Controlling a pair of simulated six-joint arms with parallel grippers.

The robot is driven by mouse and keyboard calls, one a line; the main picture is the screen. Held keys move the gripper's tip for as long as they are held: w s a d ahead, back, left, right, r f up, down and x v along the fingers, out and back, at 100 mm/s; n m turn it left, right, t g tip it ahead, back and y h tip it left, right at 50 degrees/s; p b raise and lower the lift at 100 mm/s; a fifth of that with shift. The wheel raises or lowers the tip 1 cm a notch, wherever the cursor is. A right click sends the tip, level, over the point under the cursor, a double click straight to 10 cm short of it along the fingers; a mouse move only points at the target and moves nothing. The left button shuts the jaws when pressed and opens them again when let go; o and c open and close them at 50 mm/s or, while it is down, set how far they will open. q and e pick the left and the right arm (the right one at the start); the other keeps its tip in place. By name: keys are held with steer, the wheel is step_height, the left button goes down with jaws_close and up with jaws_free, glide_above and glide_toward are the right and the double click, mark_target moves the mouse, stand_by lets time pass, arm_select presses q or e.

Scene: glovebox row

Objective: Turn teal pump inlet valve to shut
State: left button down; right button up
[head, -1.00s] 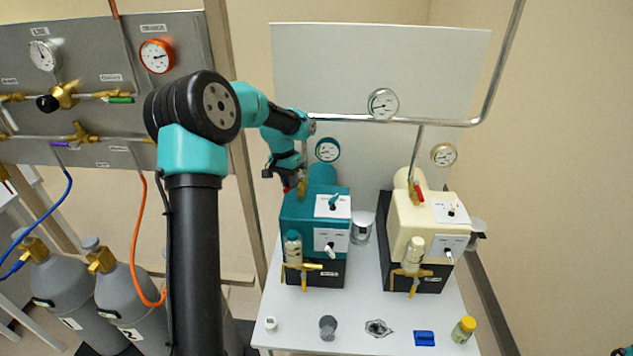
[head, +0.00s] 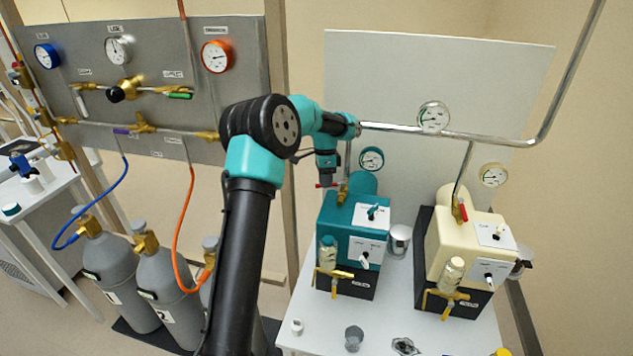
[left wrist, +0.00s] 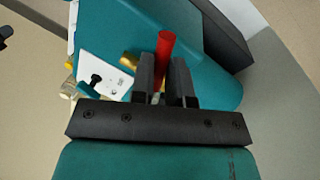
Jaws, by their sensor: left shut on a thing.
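The teal pump (head: 340,213) stands on the white table, with its brass inlet valve (head: 343,192) at its back left, below a pipe. The valve's red handle (head: 327,185) sticks out to the left of the brass body, roughly across the pipe. It shows clearly in the left wrist view (left wrist: 165,45). My left gripper (head: 326,176) reaches down over the handle. In the left wrist view its two dark fingers (left wrist: 162,88) are shut on the red handle, one on each side. The fingers hide the handle's lower part. My right gripper is not in view.
A cream pump (head: 450,250) with its own red-handled valve (head: 461,212) stands to the right. A metal cup (head: 399,240) is between the pumps. A pipe (head: 480,137) with gauges runs above. Gas cylinders (head: 115,270) and a valve panel (head: 150,60) are at left.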

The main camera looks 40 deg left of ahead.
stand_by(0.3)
arm_select(q)
steer(key=c, duration=1.1)
jaws_free()
step_height(320, 180, up, 7)
steer(key=w+a, duration=0.1)
steer(key=shift+r, duration=0.2)
steer(key=shift+c, duration=0.2)
